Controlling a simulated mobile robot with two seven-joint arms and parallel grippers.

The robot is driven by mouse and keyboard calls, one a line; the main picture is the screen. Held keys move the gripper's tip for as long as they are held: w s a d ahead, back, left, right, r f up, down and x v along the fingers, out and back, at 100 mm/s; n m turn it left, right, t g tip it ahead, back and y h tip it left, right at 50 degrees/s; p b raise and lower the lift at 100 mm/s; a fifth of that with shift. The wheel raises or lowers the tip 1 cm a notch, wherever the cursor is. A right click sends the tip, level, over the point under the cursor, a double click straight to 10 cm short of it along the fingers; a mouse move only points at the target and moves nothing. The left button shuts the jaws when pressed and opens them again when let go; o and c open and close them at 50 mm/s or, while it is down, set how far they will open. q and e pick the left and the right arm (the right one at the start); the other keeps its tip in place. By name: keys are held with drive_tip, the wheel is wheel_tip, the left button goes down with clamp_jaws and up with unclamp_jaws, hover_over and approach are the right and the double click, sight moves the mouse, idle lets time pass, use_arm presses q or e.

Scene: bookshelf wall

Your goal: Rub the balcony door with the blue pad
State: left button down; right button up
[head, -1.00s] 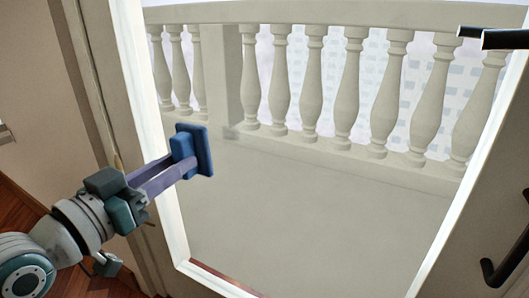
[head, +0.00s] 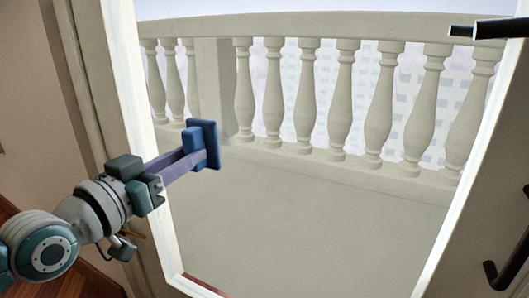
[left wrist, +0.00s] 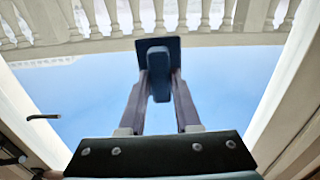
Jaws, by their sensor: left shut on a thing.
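The balcony door is a large glass pane (head: 310,215) in a white frame (head: 130,75). The left wrist view shows its bluish glass (left wrist: 85,95) behind the pad. My left gripper (head: 188,160), with purple-grey fingers, is shut on the handle of the blue pad (head: 209,145). The pad is a flat square plate, held upright in front of the left part of the glass. In the left wrist view the pad (left wrist: 172,47) is at the far end of the fingers. I cannot tell whether it touches the glass. My right gripper is not in view.
Through the glass a pale balustrade (head: 340,95) stands beyond the balcony floor. A dark bar (head: 495,28) juts in at the upper right, and a black handle (head: 512,250) is at the lower right. A beige wall (head: 35,100) is at the left.

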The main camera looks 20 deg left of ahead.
sight(215, 151)
use_arm(q)
drive_tip(key=shift+w+b, duration=0.55)
drive_tip(key=shift+w, duration=0.5)
drive_tip(key=shift+d, duration=0.15)
drive_tip(key=shift+s+d+r+p, duration=0.1)
drive_tip(key=shift+d+r+p, duration=0.05)
drive_tip(key=shift+d+p, duration=0.5)
drive_tip(key=shift+d+f, duration=0.25)
drive_tip(key=shift+d, duration=0.45)
drive_tip(key=shift+a+b, duration=0.3)
drive_tip(key=shift+a, duration=1.15)
drive_tip(key=shift+r, duration=0.1)
